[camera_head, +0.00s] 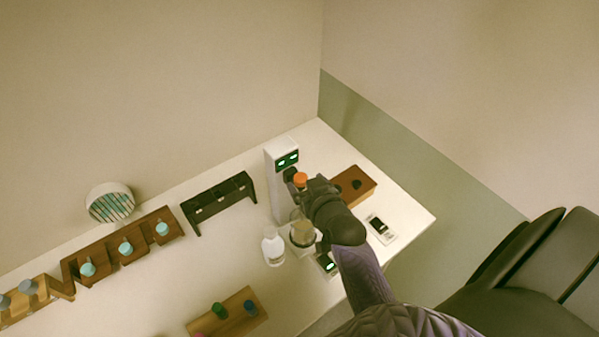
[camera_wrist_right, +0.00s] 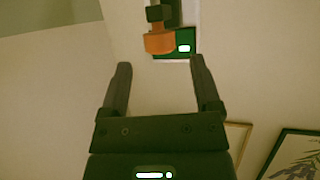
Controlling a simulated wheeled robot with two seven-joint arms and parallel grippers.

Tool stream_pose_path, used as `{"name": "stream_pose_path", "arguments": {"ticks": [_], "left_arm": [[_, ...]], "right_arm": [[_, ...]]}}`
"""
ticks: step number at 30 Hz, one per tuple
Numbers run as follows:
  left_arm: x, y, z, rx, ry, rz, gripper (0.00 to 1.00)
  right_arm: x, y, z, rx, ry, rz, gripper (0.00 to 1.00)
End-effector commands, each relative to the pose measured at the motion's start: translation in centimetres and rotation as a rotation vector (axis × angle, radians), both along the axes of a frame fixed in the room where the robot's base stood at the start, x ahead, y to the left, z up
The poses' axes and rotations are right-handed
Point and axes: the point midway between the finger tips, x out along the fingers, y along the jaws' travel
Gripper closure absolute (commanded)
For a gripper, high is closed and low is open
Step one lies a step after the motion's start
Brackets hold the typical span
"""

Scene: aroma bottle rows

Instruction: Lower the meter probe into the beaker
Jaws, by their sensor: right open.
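The meter is a white column (camera_head: 275,190) with a green-lit display (camera_head: 287,160), standing near the table's back edge. The orange-topped probe (camera_head: 300,179) is held at its front, above the beaker (camera_head: 303,234); its lower part is hidden by my gripper. The beaker seems to hold a brownish content. My right gripper (camera_head: 308,192) is close beside the orange top in the head view. In the right wrist view the open fingers (camera_wrist_right: 160,64) have nothing between them, and the orange top (camera_wrist_right: 159,43) shows just beyond the tips. My left gripper is not in view.
A clear glass vessel (camera_head: 273,249) stands left of the beaker. A small device with a lit screen (camera_head: 327,264), a brown box (camera_head: 366,184) and a white device (camera_head: 381,229) are near my right arm. A black rack (camera_head: 218,201) and wooden bottle racks (camera_head: 150,228) stand left.

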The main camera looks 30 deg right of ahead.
Motion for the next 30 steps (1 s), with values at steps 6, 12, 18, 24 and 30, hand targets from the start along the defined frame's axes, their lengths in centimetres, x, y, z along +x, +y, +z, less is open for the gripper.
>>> {"name": "stream_pose_path", "arguments": {"ticks": [6, 12, 18, 24, 30], "left_arm": [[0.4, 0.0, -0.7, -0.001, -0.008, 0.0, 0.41], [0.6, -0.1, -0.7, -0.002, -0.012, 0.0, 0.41], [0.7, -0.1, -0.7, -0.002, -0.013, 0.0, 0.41], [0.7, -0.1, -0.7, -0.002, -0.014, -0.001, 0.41], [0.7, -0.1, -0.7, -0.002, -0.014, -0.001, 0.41]], "right_arm": [[3.1, -0.6, -1.4, 0.0, 0.0, 0.0, 0.19], [3.7, -0.7, -1.6, 0.0, 0.0, 0.0, 0.19], [3.6, -0.7, -1.5, -0.001, 0.0, 0.0, 0.32], [3.6, -0.7, -1.5, -0.001, 0.0, 0.0, 0.74], [3.6, -0.7, -1.5, -0.001, 0.0, 0.0, 1.0]]}}
